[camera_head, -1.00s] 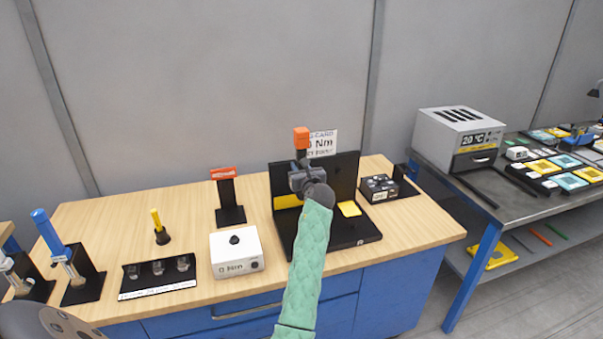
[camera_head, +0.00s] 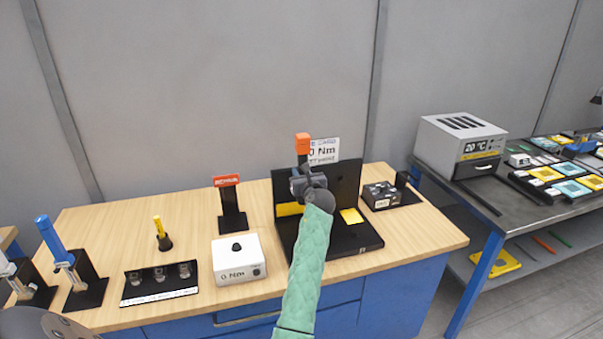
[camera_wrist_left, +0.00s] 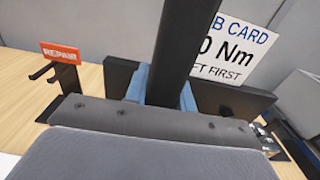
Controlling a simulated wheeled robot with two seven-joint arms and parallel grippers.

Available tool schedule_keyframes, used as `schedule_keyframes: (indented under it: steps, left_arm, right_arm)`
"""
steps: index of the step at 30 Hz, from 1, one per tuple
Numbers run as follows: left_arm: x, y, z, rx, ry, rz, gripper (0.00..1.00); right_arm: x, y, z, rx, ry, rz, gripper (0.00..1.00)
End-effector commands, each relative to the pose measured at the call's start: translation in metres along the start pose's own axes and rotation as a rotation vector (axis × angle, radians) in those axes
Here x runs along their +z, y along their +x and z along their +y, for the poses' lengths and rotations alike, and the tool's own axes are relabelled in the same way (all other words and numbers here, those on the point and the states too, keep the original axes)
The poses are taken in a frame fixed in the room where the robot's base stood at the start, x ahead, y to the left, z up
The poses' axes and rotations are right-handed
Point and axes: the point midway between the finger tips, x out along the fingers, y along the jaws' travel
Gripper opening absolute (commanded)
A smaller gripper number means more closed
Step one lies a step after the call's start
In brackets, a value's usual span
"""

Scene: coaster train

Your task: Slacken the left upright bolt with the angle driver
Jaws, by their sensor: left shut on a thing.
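My left gripper (camera_head: 304,178) is shut on the angle driver (camera_head: 302,143), a black tool with an orange end pointing up. In the left wrist view, the driver's black shaft (camera_wrist_left: 186,50) stands between the blue-grey fingertips. The gripper is in front of the black L-shaped fixture (camera_head: 344,182), which has an upright back plate and a flat base. The left upright bolt cannot be made out; the hand and driver cover part of the plate. I cannot tell whether the driver touches a bolt. My right gripper is not in view.
A job card (camera_head: 323,151) reading "0 Nm" and "left first" stands behind the fixture. A white "0 Nm" box (camera_head: 239,260) and a red-signed repair stand (camera_head: 232,210) are to the left. A dark box (camera_head: 381,196) is close on the right. The front right wooden tabletop is clear.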

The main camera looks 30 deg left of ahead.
Motion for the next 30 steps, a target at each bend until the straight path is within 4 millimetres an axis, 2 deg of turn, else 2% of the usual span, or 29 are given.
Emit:
schedule_keyframes:
  steps: [13,30]
  left_arm:
    - [0.003,0.001,0.0,-0.001,-0.001,-0.004,0.0]
    - [0.003,0.012,-0.001,-0.001,-0.001,-0.004,0.0]
  right_arm:
    - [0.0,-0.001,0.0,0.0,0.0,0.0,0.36]
    - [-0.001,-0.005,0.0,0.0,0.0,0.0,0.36]
